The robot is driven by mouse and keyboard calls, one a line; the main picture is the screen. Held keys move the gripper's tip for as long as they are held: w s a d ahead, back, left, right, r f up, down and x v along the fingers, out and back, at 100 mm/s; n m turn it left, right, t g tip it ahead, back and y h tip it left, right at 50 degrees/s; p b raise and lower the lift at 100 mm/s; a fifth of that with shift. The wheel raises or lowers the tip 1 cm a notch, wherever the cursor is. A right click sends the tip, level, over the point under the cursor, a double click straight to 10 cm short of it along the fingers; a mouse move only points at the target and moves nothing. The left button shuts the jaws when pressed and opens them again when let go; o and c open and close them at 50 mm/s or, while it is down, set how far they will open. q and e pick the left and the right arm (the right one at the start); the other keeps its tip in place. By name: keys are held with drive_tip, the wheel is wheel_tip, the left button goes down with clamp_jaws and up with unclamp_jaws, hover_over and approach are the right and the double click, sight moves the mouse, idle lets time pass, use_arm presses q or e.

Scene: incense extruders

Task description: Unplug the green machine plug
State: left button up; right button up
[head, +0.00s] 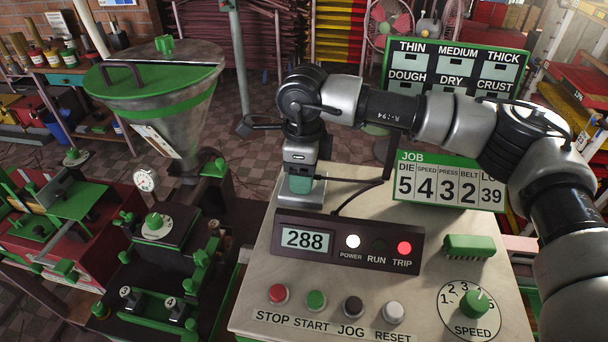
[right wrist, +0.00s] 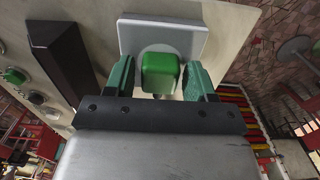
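The green plug (right wrist: 160,72) sits in a round seat on a light grey plate (right wrist: 190,40) in the right wrist view. My right gripper (right wrist: 158,84) is open, with one green finger on each side of the plug. A gap shows between the plug and the finger on the right; contact on the left is hard to tell. In the head view my right gripper (head: 299,187) points down at the back left of the control panel (head: 255,288), over the plate, and hides the plug. My left gripper is not in view.
A dark display box (head: 348,242) reads 288, with white POWER and red TRIP lit. Several buttons and a green SPEED knob (head: 474,303) lie in front. A JOB sign (head: 450,156) stands to the right, and a metal hopper (head: 165,110) to the left.

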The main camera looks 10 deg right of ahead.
clamp_jaws()
drive_tip(key=shift+r, duration=0.1)
drive_tip(key=shift+r, duration=0.1)
drive_tip(key=shift+r+p, duration=1.1)
drive_tip(key=shift+r, duration=1.75)
